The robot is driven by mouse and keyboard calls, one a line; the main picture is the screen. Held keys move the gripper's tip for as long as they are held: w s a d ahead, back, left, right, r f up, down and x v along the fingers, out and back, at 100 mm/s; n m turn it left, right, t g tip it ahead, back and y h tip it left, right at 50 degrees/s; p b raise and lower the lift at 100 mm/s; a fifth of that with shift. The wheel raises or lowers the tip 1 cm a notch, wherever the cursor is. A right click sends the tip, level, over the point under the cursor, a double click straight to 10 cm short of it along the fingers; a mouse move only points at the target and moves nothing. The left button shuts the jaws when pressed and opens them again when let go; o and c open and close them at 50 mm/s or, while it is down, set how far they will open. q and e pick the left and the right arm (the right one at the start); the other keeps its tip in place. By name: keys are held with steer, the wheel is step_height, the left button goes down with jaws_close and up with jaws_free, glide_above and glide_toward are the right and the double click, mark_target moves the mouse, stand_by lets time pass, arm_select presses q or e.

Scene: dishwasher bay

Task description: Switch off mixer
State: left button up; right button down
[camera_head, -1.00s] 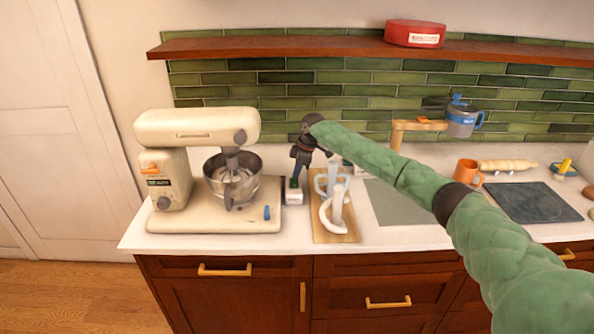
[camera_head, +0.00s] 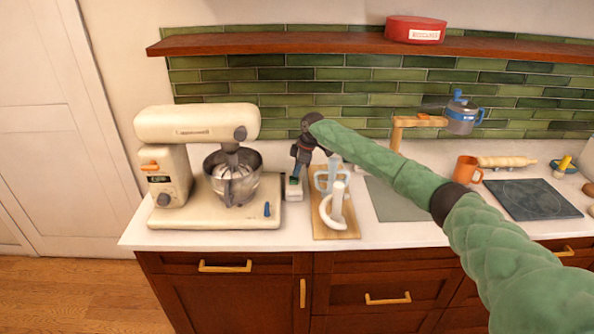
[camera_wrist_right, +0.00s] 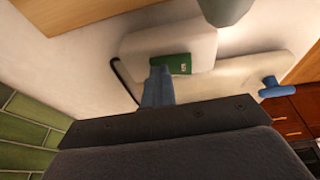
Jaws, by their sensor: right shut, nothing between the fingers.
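The cream stand mixer (camera_head: 197,122) stands at the left of the counter with a steel bowl (camera_head: 232,178) under its head. A blue lever (camera_head: 267,209) is on its base; it also shows in the wrist view (camera_wrist_right: 272,87). Just right of the mixer is a small white box (camera_head: 294,195) with a green switch-like part (camera_wrist_right: 172,64) on it. My right gripper (camera_head: 296,177) points down over this box, shut and empty. In the wrist view its blue fingertips (camera_wrist_right: 157,72) overlap the edge of the green part; I cannot tell whether they touch. My left gripper is out of view.
A wooden board (camera_head: 335,230) with white and pale blue pieces stands right of the box. A grey mat (camera_head: 395,202), an orange mug (camera_head: 467,169) and a dark board (camera_head: 530,200) lie farther right. A shelf (camera_head: 300,45) runs above the tiles.

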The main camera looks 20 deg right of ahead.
steer(key=shift+s+a+r+p, duration=0.1)
steer(key=shift+s+a+p, duration=0.2)
steer(key=shift+s+p, duration=0.45)
